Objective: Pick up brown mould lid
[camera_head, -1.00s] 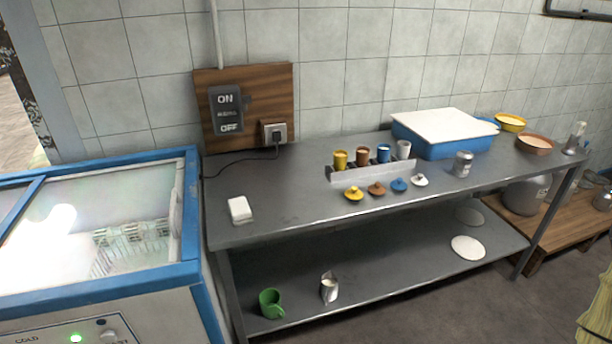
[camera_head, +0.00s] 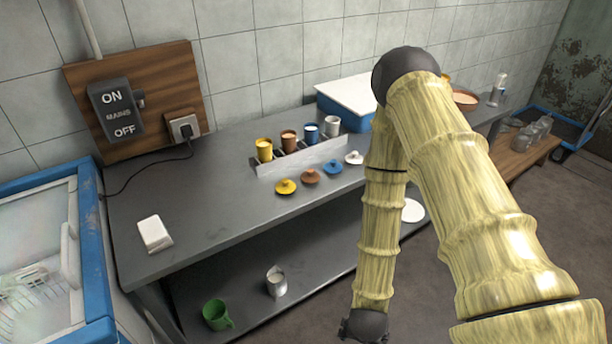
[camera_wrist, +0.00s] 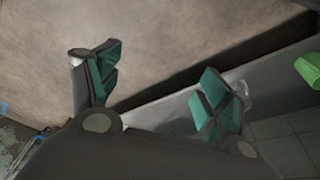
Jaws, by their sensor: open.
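The brown mould lid (camera_head: 310,176) lies on the grey metal table, in a row between the yellow lid (camera_head: 285,187) and the blue lid (camera_head: 332,167), with the white lid (camera_head: 353,158) at the right end. The brown mould (camera_head: 289,141) stands behind in a metal holder. My gripper (camera_wrist: 155,90) shows in the wrist view with its green-padded fingers wide apart and nothing between them. In the head view my arm hangs to the right of the lids, in front of the table; the gripper's fingers do not show there.
A metal holder (camera_head: 300,158) with yellow, brown, blue and white moulds stands behind the lids. A blue box with a white top (camera_head: 345,92) is partly hidden by my arm. A white block (camera_head: 155,233) lies at left. A green mug (camera_head: 217,315) and a silver jug (camera_head: 276,281) stand on the lower shelf.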

